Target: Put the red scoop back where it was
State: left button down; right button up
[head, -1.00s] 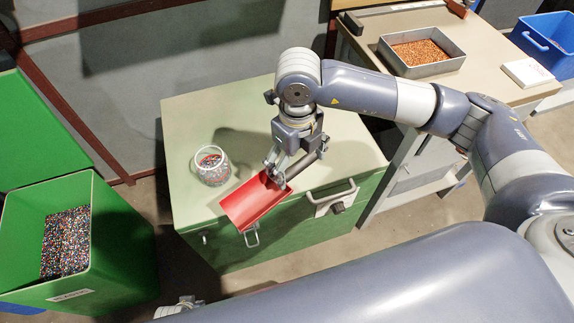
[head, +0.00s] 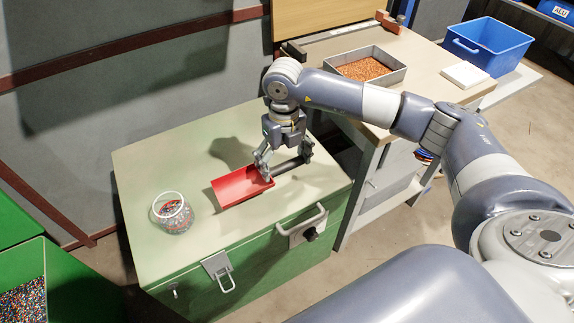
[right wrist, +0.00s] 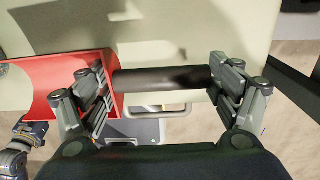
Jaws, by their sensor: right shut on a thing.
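The red scoop (head: 238,188) is at the lid of the green chest (head: 140,185), its open trough pointing left. My right gripper (head: 286,166) is shut on the scoop's dark handle, with one finger by the trough's back and the other by the handle's far end. The right wrist view shows the dark handle (right wrist: 160,80) lengthwise between the two fingers and part of the red trough (right wrist: 60,82) at left. I cannot tell whether the scoop touches the lid or hovers just above it.
A glass jar of coloured granules (head: 172,213) stands left of the scoop on the lid. A workbench (head: 420,88) at right holds a grey tray of copper granules (head: 398,76) and a white block (head: 465,74). A blue bin (head: 490,48) stands beyond. The lid's back is clear.

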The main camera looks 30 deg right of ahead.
jog(key=shift+w+d, duration=0.4)
jog(key=shift+d, duration=0.05)
jog(key=f, duration=0.3)
jog(key=shift+w+d+f+b, duration=0.3)
jog(key=shift+d, duration=0.1)
pick_arm(q)
jog(key=shift+w+r, duration=0.3)
jog(key=shift+r, duration=0.65)
jog(key=shift+r, duration=0.1)
pick_arm(e)
jog(key=shift+f, duration=0.1)
jog(key=o, duration=1.3)
pick_arm(q)
jog(key=shift+w+r, duration=0.1)
jog(key=shift+r, duration=0.1)
